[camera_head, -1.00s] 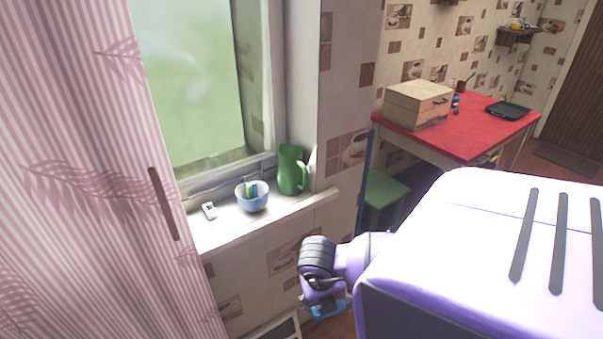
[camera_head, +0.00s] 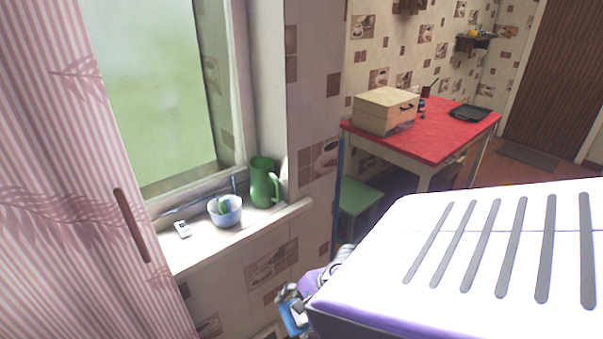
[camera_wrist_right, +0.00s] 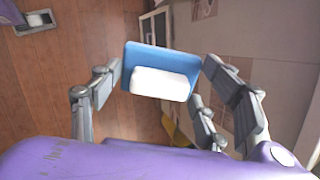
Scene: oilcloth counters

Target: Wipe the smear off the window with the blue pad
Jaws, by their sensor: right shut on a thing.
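The blue pad (camera_head: 292,318) shows at the bottom of the head view, low beside the wall under the sill. In the right wrist view the blue pad (camera_wrist_right: 145,54) has a white block on its near side. My right gripper (camera_head: 290,297) is shut on it, with fingers on both sides in the wrist view (camera_wrist_right: 160,80). The window (camera_head: 165,120) is at the upper left, apart from the pad. A faint pale haze shows on its glass, but I cannot make out the smear's edges. My left gripper is not in view.
A pink curtain (camera_head: 60,200) hangs at the left. A red table (camera_head: 430,140) with a wooden box (camera_head: 385,110) and a green stool (camera_head: 357,198) are behind.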

